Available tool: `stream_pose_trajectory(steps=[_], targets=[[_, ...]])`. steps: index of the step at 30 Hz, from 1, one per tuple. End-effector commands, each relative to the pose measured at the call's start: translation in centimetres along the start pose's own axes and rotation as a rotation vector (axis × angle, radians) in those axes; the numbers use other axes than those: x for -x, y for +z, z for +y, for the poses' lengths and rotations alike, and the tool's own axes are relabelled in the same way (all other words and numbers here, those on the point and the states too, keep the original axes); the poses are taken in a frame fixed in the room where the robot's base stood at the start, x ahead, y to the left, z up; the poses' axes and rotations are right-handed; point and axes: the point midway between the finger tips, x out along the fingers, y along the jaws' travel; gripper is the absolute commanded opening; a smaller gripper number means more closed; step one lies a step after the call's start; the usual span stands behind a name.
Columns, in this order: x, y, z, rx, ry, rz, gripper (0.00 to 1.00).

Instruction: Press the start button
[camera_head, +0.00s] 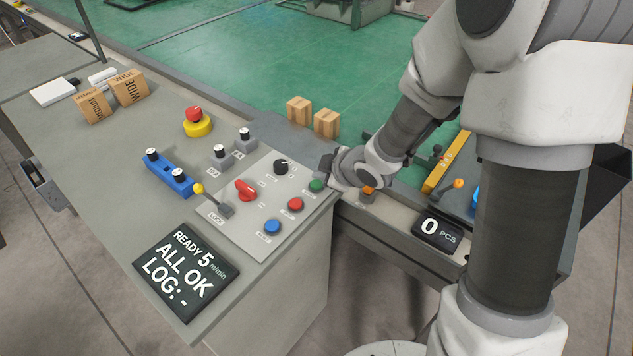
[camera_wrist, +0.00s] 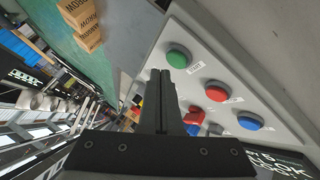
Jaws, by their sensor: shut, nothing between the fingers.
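The green start button (camera_head: 316,186) sits on the grey sloped panel (camera_head: 253,238) at its right corner. In the wrist view the green button (camera_wrist: 179,57) has a small label beside it that looks like START. My gripper (camera_head: 326,167) is just above and beside the green button in the head view. In the wrist view its fingers (camera_wrist: 160,74) are shut with nothing between them, and the tips appear just below and left of the button. I cannot tell whether they touch it.
A display (camera_head: 180,270) reads READY 5, ALL OK. Wooden blocks (camera_head: 326,123) stand behind. A counter (camera_head: 437,230) shows 0 PCS.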

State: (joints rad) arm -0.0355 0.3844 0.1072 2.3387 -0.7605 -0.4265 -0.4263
Motion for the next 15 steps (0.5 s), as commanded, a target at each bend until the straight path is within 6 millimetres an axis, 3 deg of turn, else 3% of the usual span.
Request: stream_pose_trajectory(steps=[15], targets=[[-0.6, 0.43, -0.43, 0.0, 0.0, 0.0, 0.0]])
